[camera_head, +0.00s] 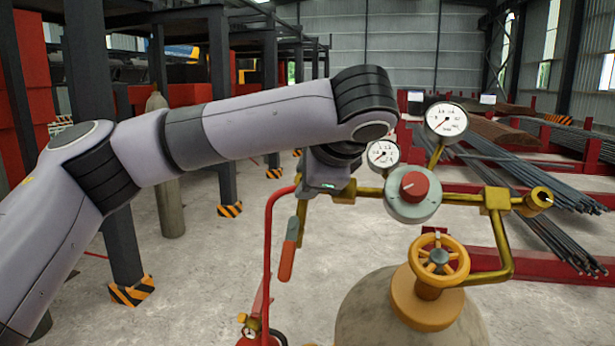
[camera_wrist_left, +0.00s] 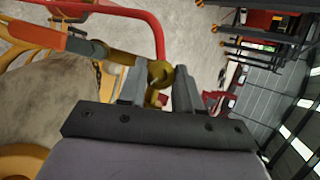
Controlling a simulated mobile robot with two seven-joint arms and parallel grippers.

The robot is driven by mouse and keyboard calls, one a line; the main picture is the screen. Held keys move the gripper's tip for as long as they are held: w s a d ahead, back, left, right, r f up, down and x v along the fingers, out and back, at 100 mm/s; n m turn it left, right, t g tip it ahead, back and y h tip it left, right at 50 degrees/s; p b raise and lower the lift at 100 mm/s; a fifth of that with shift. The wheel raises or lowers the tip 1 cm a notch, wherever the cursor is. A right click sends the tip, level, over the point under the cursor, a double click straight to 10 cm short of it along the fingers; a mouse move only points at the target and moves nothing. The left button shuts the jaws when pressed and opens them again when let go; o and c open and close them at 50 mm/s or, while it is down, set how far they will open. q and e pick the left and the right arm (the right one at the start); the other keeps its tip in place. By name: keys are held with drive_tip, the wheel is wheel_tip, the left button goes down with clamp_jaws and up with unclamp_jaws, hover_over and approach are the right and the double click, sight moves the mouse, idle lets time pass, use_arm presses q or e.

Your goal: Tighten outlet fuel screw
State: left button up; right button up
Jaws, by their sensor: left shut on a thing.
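My left gripper (camera_head: 344,194) reaches in from the left and points down at the left side of the brass regulator piping. In the left wrist view my left gripper (camera_wrist_left: 158,92) has its two fingers on either side of a round brass fitting (camera_wrist_left: 160,73), shut on it. I cannot tell for sure that this fitting is the outlet fuel screw; in the head view the gripper and arm hide it. The regulator (camera_head: 409,206) has a red centre knob and two gauges above it. My right gripper is in neither view.
A gas cylinder (camera_head: 380,313) with a yellow handwheel (camera_head: 438,260) stands below the regulator. A red hose (camera_head: 268,240) and an orange-handled lever (camera_head: 287,258) hang beside the gripper. A brass end fitting (camera_head: 538,200) sticks out right. Rebar bundles (camera_head: 535,190) lie behind.

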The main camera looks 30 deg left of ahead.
use_arm(q)
drive_tip(key=o, duration=1)
drive_tip(key=shift+o, duration=0.2)
drive_tip(key=v, duration=0.7)
drive_tip(key=shift+s+d, duration=0.1)
